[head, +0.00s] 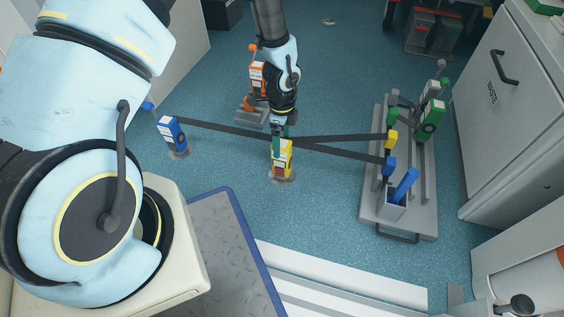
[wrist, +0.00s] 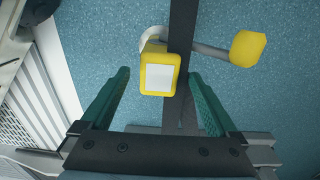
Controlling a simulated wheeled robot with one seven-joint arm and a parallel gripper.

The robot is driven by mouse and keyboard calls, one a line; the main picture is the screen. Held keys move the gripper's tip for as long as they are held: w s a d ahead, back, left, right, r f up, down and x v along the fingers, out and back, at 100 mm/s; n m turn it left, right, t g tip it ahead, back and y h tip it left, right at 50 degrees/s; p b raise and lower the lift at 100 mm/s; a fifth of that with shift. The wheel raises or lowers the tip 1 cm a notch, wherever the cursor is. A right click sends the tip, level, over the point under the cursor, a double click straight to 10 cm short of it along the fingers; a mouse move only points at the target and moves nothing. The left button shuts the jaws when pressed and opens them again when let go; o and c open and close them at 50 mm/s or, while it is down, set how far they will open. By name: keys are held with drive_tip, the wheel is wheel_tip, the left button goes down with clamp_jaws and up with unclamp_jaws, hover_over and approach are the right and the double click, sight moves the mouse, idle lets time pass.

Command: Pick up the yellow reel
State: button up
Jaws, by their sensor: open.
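The yellow reel (head: 284,160) stands on a round grey base on the blue floor, in the middle of the head view. A dark belt runs from it to the yellow-tipped post on the right. My gripper (head: 277,134) points down just above the reel and hides part of its top. In the wrist view the yellow reel's top with its white label (wrist: 160,77) lies between the two spread teal fingers, slightly left of the middle. The fingers look apart from it; exact height is hard to tell.
A blue reel (head: 172,134) stands left, its belt crossing behind the yellow reel to the blue-tipped post (head: 389,167). An orange reel (head: 257,78) is partly behind my arm. A green reel (head: 431,119) stands on the grey platform (head: 414,216). A waste cabinet (head: 498,110) is right.

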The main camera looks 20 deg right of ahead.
sight(282, 161)
wheel_tip(282, 161, down, 4)
drive_tip(key=shift+r+b, duration=0.1)
drive_tip(key=shift+b, duration=0.75)
drive_tip(key=shift+r, duration=0.1)
drive_tip(key=shift+c, duration=0.3)
clamp_jaws()
